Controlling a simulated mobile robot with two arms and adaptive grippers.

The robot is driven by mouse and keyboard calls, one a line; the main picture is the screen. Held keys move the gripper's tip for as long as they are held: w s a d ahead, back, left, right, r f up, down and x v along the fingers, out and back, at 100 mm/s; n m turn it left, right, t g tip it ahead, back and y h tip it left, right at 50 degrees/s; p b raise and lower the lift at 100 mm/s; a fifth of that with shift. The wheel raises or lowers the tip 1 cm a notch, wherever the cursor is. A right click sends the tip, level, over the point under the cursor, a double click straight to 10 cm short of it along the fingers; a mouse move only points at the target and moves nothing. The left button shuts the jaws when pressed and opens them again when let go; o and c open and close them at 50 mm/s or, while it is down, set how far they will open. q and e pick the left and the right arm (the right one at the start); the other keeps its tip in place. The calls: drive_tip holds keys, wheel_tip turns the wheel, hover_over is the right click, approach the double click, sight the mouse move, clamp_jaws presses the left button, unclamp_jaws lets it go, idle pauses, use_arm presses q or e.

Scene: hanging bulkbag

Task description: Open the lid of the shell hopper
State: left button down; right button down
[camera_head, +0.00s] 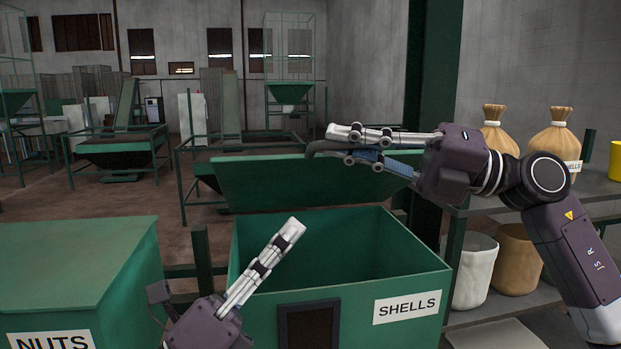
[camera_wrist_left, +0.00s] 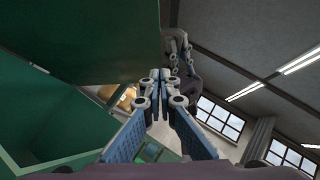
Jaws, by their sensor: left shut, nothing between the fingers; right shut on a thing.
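The green shell hopper (camera_head: 345,305) carries a SHELLS label, and its top is open. Its lid (camera_head: 285,183) is raised at the back of the opening, tilted up. The lid also fills the upper left of the left wrist view (camera_wrist_left: 90,35), above the hopper's green walls (camera_wrist_left: 40,115). My right gripper (camera_head: 338,146) is shut on a dark curved handle (camera_head: 315,149) at the lid's upper edge. My left gripper (camera_head: 293,228) is shut and empty, over the hopper's opening and in front of the lid. Its closed fingers show in the left wrist view (camera_wrist_left: 160,76).
A green NUTS hopper (camera_head: 75,255) with a closed lid stands at the left. A shelf (camera_head: 590,187) at the right holds tied sacks (camera_head: 552,140) and a yellow container (camera_head: 616,160). Open sacks (camera_head: 475,270) stand below. A green post (camera_head: 432,80) rises behind my right arm.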

sight(327, 158)
drive_tip(key=shift+r, duration=0.1)
use_arm(q)
drive_tip(key=shift+w+d+r, duration=0.5)
drive_tip(key=shift+w+r, duration=0.4)
drive_tip(key=shift+r, duration=0.2)
drive_tip(key=shift+w+d+r, duration=0.55)
drive_tip(key=shift+w+r, duration=0.35)
drive_tip(key=shift+r, duration=0.2)
drive_tip(key=shift+w+d+r, duration=0.5)
drive_tip(key=shift+w+r, duration=0.4)
drive_tip(key=shift+r, duration=0.2)
drive_tip(key=shift+r, duration=0.1)
